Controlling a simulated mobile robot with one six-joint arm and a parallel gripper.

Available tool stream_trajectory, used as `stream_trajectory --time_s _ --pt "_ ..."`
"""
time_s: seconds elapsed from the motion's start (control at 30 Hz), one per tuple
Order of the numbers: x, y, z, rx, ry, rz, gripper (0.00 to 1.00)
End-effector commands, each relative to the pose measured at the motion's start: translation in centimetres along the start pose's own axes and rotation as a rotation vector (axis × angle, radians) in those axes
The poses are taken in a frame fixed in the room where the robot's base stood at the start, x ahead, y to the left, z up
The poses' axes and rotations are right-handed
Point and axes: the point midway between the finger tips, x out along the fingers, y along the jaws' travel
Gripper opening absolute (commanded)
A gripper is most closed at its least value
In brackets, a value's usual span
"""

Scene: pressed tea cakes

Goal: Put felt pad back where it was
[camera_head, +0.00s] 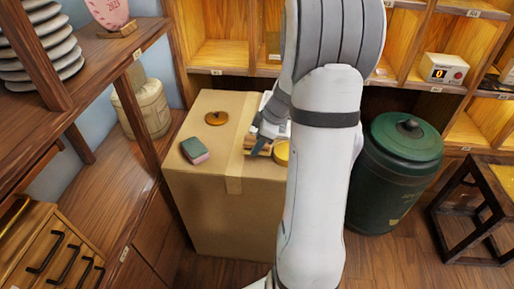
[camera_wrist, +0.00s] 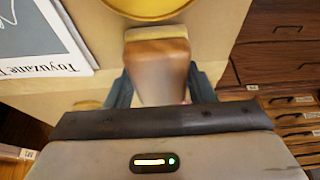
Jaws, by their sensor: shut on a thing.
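My gripper (camera_head: 262,143) is low over the cardboard box (camera_head: 215,215), partly hidden behind my arm. It is shut on a block (camera_wrist: 158,65) with a brown face and a tan layer at its far end. I cannot tell for sure whether this block is the felt pad, or whether it touches the box top. In the wrist view the block sits between the two dark fingers. A green and pink block (camera_head: 194,150), like a sponge, lies on the left part of the box top, apart from the gripper.
A round yellow thing (camera_head: 281,153) stands right of the gripper. A round amber disc (camera_head: 216,118) lies at the back left of the box top. A printed white-edged sheet or book (camera_wrist: 40,40) lies close by. A green lidded bin (camera_head: 395,180) stands right of the box; shelves surround it.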

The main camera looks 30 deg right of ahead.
Motion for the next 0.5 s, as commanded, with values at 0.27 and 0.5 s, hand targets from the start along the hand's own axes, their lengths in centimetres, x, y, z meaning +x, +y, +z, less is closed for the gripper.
stream_trajectory --time_s 0.27,0.5 --pt "1.9 0.0 0.8 -0.001 0.000 0.000 0.28" --pt "2.3 0.0 0.9 -0.001 0.000 -0.001 0.28"
